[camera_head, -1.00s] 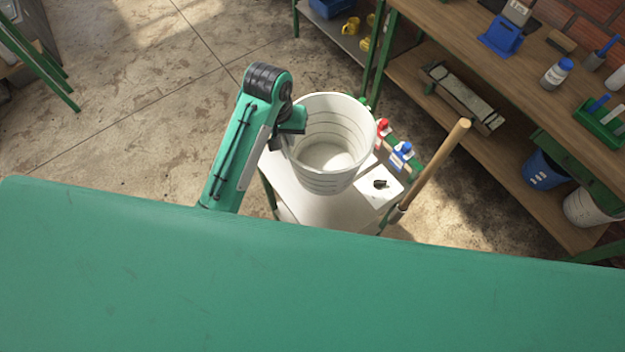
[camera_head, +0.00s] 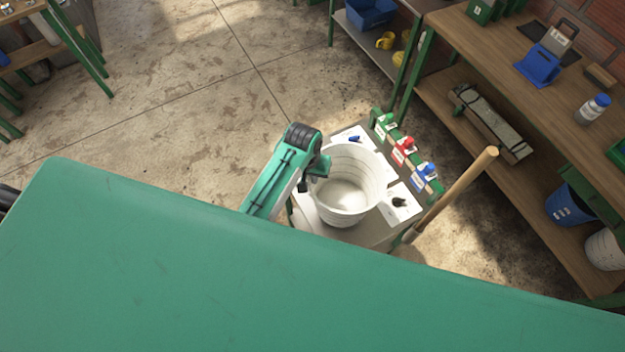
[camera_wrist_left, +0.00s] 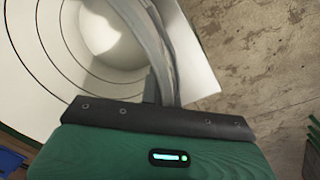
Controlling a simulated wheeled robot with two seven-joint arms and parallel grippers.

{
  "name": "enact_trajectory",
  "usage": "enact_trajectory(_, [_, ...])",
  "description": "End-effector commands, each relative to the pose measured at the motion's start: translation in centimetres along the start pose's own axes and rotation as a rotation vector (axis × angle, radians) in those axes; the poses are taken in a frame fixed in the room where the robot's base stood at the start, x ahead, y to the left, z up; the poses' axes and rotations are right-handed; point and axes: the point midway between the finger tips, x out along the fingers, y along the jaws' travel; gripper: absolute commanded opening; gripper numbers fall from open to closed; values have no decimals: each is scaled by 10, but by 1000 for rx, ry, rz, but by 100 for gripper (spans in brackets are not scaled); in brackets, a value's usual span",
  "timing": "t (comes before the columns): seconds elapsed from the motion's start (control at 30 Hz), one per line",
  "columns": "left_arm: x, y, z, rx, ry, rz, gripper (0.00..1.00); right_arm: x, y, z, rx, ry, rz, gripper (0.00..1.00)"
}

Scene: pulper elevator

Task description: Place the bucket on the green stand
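The white bucket (camera_head: 352,182) stands upright with its mouth up, over the pale top of the green-legged stand (camera_head: 375,236). I cannot tell for sure whether its base touches that top. My left gripper (camera_head: 318,168) is at the bucket's left rim, its fingers closed on the wall. In the left wrist view the grey fingers (camera_wrist_left: 158,60) reach over the rim, with the bucket's ringed inside (camera_wrist_left: 85,40) at left. The fingertips are partly hidden in the head view. My right gripper is not in view.
White cards (camera_head: 400,203) lie at the bucket's right and back. A green rack with a red bottle (camera_head: 403,150) and a blue bottle (camera_head: 424,175) stands behind. A wooden handle (camera_head: 455,192) rises at right. A workbench (camera_head: 470,40) is further right; floor is open at left.

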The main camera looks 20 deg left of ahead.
Motion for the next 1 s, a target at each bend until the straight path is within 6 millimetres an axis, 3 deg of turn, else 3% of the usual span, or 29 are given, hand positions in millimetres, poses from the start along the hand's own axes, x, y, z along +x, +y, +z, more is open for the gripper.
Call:
enact_trajectory(0.4, [39,-4,1,1,1,1,0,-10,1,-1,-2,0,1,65])
enact_trajectory(0.8, [45,-4,2,0,1,1,0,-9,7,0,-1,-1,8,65])
enact_trajectory(0.93, [45,-5,2,0,1,1,24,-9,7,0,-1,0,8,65])
enact_trajectory(1.0, [45,-5,2,0,1,0,24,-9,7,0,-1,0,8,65])
